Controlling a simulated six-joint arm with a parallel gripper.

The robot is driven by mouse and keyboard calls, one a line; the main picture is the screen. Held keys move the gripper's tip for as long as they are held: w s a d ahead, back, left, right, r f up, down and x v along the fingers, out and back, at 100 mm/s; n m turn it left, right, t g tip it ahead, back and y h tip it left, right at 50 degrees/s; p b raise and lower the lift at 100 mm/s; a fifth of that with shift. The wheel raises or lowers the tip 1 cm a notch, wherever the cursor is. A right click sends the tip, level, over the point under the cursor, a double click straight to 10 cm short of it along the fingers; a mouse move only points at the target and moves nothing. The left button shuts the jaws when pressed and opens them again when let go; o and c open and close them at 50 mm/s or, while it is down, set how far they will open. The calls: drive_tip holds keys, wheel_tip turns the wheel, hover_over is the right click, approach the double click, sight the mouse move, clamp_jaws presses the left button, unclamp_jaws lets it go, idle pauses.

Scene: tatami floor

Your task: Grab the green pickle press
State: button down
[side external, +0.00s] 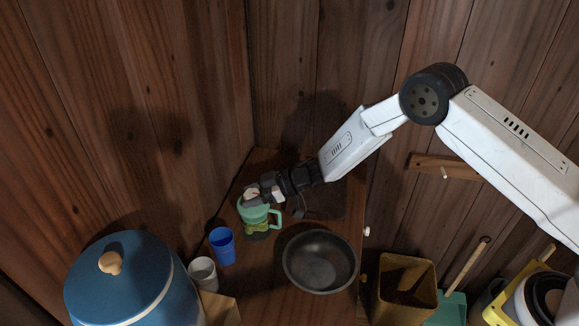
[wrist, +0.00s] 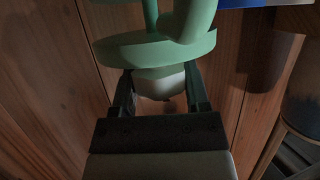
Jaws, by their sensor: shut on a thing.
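The green pickle press (side external: 256,215) is at the back left of the wooden surface in the side view, with a green lid, a side handle and a clear lower part. My gripper (side external: 262,194) reaches it from the upper right and is shut on its top. In the wrist view the press (wrist: 155,50) fills the upper middle. The two dark fingers of my gripper (wrist: 158,85) stand on either side of a pale part at its near end. The dark finger tips partly hide the lid in the side view. I cannot tell whether the press touches the surface.
A blue cup (side external: 222,246) and a whitish cup (side external: 203,274) stand in front of the press. A dark pan (side external: 320,262) lies to the right. A large blue lidded container (side external: 130,280) is at the front left. Wooden walls (side external: 190,80) close off the back.

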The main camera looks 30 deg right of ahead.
drive_tip(key=shift+r, duration=0.1)
drive_tip(key=shift+r, duration=1.15)
drive_tip(key=s+d+r, duration=0.2)
drive_tip(key=s+r, duration=0.3)
drive_tip(key=s, duration=0.1)
drive_tip(key=s+d+r, duration=0.2)
drive_tip(key=s+r, duration=0.3)
drive_tip(key=s, duration=0.2)
drive_tip(key=shift+d+r, duration=0.25)
drive_tip(key=shift+r, duration=0.05)
drive_tip(key=shift+s, duration=0.1)
